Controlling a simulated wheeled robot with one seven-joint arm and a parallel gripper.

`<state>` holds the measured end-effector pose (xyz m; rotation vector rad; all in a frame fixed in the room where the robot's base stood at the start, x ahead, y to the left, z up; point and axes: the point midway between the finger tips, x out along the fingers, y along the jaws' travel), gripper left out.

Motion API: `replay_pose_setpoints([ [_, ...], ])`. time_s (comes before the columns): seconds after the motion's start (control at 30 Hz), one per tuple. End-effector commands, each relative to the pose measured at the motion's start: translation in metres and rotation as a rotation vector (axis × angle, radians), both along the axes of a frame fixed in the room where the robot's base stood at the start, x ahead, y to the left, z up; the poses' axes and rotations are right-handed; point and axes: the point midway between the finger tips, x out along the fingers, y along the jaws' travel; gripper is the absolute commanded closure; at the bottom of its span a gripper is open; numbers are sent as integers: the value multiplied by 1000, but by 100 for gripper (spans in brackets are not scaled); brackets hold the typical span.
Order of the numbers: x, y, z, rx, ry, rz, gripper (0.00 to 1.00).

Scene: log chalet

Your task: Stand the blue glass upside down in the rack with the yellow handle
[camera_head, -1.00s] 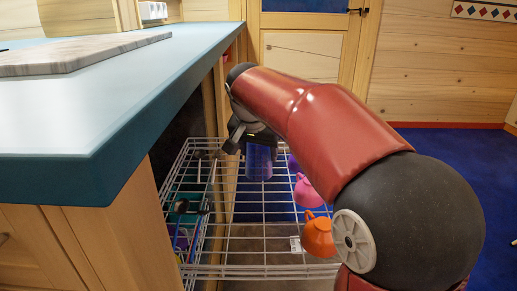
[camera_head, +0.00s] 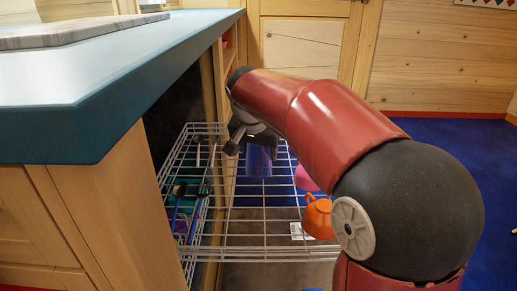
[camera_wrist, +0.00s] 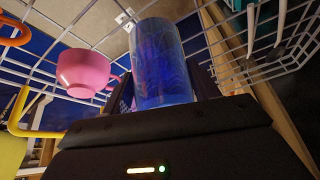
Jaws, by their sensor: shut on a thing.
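My gripper (camera_head: 252,138) is shut on the blue glass (camera_head: 258,162), a see-through blue tumbler that hangs below the fingers over the wire rack (camera_head: 262,248). In the wrist view the glass (camera_wrist: 162,65) stands out between the dark fingers. I cannot tell whether it touches the wires or which end is its mouth. A yellow handle bar (camera_wrist: 20,112) shows at the left of the wrist view, beside the wires. In the head view the yellow handle cannot be made out.
An orange cup (camera_head: 318,218) and a partly hidden pink cup (camera_head: 303,178) sit on the rack's right side. A basket (camera_head: 190,205) with blue-handled utensils is at its left. The blue-green countertop (camera_head: 120,90) overhangs on the left. The rack's front middle is clear.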

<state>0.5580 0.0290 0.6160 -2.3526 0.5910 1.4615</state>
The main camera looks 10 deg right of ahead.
Motion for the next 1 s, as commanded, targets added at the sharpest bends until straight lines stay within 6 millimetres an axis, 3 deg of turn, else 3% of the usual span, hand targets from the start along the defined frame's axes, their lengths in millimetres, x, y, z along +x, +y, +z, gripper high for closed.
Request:
replay_pose_setpoints([
  [0.03,0,0,0,0,-1,0,71],
  [0.07,0,0,0,0,-1,0,36],
  [0.23,0,0,0,0,-1,0,15],
  [0.57,-2,1,5,0,-1,0,15],
  [1.0,-27,13,65,-1,-2,1,15],
])
